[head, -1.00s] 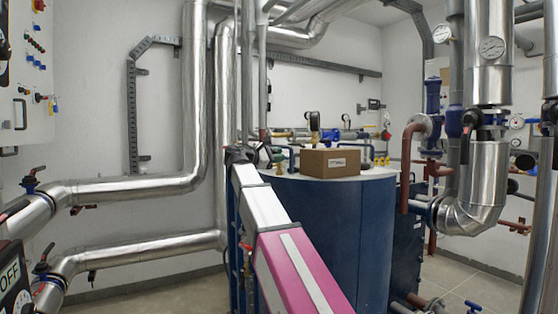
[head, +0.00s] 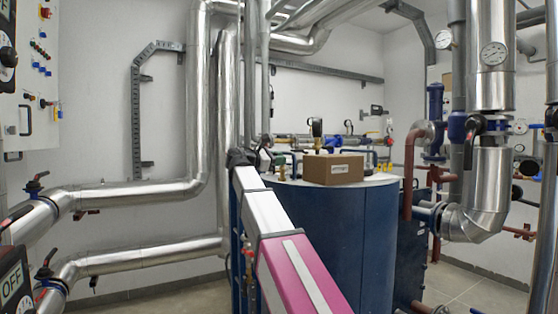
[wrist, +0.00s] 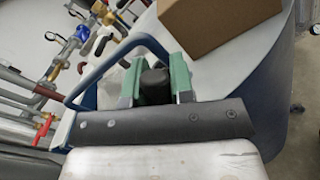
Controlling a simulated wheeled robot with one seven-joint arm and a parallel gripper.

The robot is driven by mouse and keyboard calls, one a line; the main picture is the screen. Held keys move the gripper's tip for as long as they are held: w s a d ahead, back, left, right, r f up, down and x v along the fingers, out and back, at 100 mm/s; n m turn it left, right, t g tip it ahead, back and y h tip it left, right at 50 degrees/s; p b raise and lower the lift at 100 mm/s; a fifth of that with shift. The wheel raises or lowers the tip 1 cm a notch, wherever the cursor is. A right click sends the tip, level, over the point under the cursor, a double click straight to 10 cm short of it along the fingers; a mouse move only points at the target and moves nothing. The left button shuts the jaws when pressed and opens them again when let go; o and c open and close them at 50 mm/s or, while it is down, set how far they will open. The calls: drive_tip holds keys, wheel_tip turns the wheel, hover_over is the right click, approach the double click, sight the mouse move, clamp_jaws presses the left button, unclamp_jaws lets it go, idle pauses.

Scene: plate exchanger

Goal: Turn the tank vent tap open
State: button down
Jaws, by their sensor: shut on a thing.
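In the wrist view, the two green fingers of my gripper (wrist: 154,78) are shut on a dark, rounded knob (wrist: 155,88), which looks like the tank vent tap. The knob stands at the pale top of the blue tank. The fingers and the dark bar of my gripper hide its lower part, so I cannot tell how far it is turned. In the head view, my arm reaches to the near edge of the tank (head: 325,235), and the tap is too small to make out there.
A brown cardboard box (head: 333,170) sits on the tank top, close to my gripper; it also shows in the wrist view (wrist: 215,22). A blue bent rail (wrist: 108,68) runs beside the fingers. Silver pipes (head: 228,130) rise to the left.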

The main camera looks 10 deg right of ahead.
drive_tip(key=c, duration=1)
unclamp_jaws()
drive_tip(key=v, duration=1.1)
